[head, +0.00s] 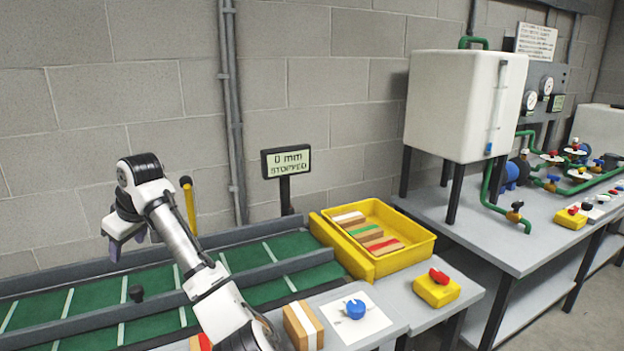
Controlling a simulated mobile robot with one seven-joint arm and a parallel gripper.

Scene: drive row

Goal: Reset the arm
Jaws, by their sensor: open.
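My arm rises from the bottom of the head view, white and black, and bends toward the upper left. My gripper (126,240) hangs from it at the left, over the green conveyor belt, with its purple-grey fingers apart. I see nothing between the fingers. The wrist partly hides the gripper.
The green belt (270,250) has dark side rails. A yellow tray (415,262) holds several striped blocks. A striped block (303,325), a blue knob (355,309) and a red switch on a yellow box (437,288) sit nearby. A yellow lever (189,205) stands behind my arm. A display (286,162) reads "0 mm STOPPED".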

